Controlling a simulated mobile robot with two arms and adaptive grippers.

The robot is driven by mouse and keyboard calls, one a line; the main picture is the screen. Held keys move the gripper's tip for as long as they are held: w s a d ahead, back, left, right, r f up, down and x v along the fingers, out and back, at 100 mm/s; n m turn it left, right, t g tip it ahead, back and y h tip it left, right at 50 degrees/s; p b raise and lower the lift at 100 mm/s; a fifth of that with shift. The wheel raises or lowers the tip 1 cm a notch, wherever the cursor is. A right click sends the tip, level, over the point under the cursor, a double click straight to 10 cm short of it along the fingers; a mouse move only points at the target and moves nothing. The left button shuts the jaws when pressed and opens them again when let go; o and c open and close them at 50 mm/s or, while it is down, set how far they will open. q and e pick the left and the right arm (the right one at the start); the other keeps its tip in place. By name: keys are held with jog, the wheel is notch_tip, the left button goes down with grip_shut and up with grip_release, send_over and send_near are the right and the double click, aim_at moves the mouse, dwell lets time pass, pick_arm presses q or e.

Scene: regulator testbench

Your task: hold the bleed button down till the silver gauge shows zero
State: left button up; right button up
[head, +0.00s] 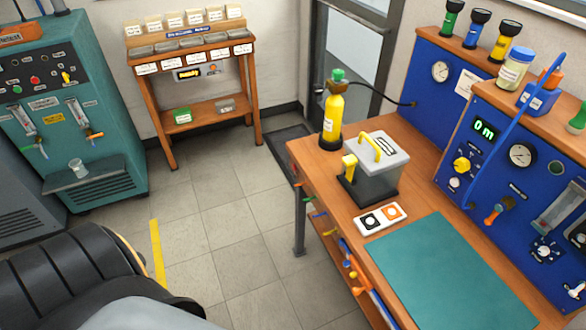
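A round white-faced gauge (521,154) with a pale rim is on the front blue panel at the right; its needle is too small to read. Another round gauge (440,71) is on the farther blue panel, and I cannot tell which one is the silver gauge. A white plate on the bench carries a black button (370,222) and an orange button (393,211); I cannot tell from their labels whether either is the bleed button. Neither of my grippers is in view.
The wooden bench holds a yellow cylinder (333,115), a grey box with yellow handle (376,170) and a teal mat (450,275). A blue hose (503,110) hangs before the panel. A teal machine (75,120) and wooden rack (190,55) stand left; floor between is clear.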

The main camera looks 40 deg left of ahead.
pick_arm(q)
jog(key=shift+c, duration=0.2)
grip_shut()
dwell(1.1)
